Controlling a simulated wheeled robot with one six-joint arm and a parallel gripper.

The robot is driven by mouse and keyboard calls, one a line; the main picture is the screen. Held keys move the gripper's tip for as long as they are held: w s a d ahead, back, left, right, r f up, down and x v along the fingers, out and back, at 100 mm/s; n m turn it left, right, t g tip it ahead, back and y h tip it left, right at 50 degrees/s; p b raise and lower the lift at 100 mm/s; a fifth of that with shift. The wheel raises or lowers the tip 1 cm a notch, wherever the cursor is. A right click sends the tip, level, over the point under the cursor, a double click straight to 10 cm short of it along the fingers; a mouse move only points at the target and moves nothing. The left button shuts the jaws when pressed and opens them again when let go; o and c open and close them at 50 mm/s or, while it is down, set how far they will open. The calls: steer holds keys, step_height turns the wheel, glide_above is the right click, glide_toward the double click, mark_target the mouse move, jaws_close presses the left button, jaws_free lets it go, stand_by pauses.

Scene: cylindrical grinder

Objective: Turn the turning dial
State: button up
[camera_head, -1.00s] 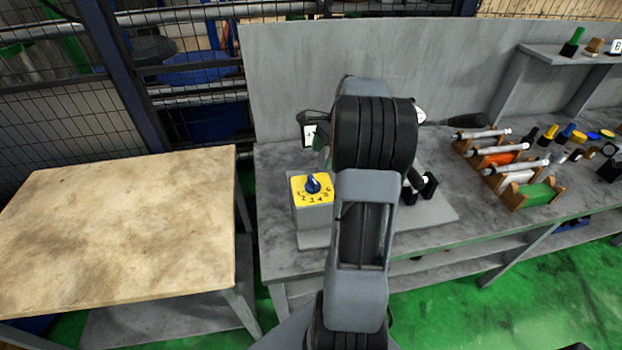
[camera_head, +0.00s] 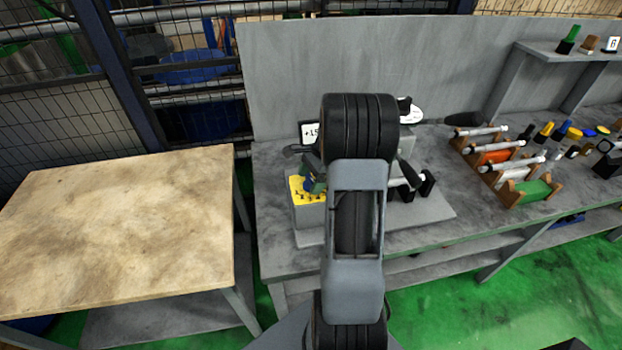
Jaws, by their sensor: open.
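My gripper (camera_head: 314,180) is at the knob, seen from above and partly hidden behind my arm. Its jaws are open. The gripper covers much of the knob and the right side of the yellow face, so I cannot tell whether the fingers touch the knob or where it points.
A small display (camera_head: 309,131) stands behind the dial box. Racks with cylindrical parts (camera_head: 500,160) fill the bench on the right. A bare wooden table (camera_head: 130,230) stands at left, apart from the bench. A grey panel (camera_head: 360,70) closes the back.

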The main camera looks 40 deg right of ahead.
steer(key=shift+c, duration=0.3)
steer(key=c, duration=0.8)
steer(key=shift+c, duration=0.2)
steer(key=shift+n, duration=0.4)
steer(key=shift+n+g+p, duration=0.65)
steer(key=shift+n+g, duration=0.45)
steer(key=shift+n, duration=1.4)
steer(key=o, duration=0.9)
